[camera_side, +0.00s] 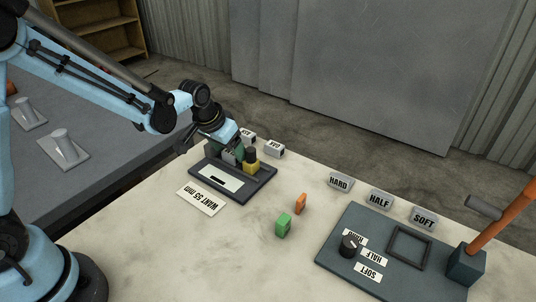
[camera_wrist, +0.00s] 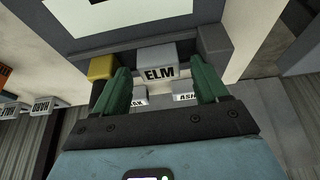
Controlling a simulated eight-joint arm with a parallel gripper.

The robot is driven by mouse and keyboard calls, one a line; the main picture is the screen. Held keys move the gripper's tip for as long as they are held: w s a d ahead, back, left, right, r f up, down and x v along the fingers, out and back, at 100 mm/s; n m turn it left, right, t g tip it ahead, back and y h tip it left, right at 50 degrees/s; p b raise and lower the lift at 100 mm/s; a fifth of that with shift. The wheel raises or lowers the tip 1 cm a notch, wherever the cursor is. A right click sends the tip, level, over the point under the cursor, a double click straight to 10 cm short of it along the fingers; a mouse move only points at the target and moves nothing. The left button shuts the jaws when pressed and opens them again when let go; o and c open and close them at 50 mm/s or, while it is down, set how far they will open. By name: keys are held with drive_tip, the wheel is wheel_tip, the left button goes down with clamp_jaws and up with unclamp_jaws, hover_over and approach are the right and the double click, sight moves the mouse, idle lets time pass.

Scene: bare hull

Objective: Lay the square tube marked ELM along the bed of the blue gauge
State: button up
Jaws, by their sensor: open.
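The grey square tube marked ELM (camera_wrist: 157,62) sits between the fingers of my gripper (camera_wrist: 160,78) in the wrist view, its label facing the camera. The green fingers are open, with a gap on each side of the tube. In the side view my gripper (camera_side: 229,153) is low at the back edge of the gauge (camera_side: 206,184), a dark blue-grey tray with a pale strip. A yellow block (camera_side: 250,166) with a black top stands on its right end. The tube appears to lie at the gauge's back; whether it is fully seated I cannot tell.
Tubes marked OAK (camera_wrist: 138,97) and ASH (camera_wrist: 185,97) lie behind the gauge. A green block (camera_side: 283,225) and orange block (camera_side: 300,203) stand mid-table. A panel (camera_side: 340,268) with knob and orange lever (camera_side: 503,215) is right.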

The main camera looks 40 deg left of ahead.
drive_tip(key=v, duration=1.1)
drive_tip(key=shift+r, duration=0.3)
drive_tip(key=shift+s+d, duration=0.1)
drive_tip(key=s+t, duration=0.2)
drive_tip(key=s, duration=0.9)
drive_tip(key=shift+s+d+t, duration=0.15)
drive_tip(key=shift+s+t, duration=0.15)
drive_tip(key=shift+s, duration=0.1)
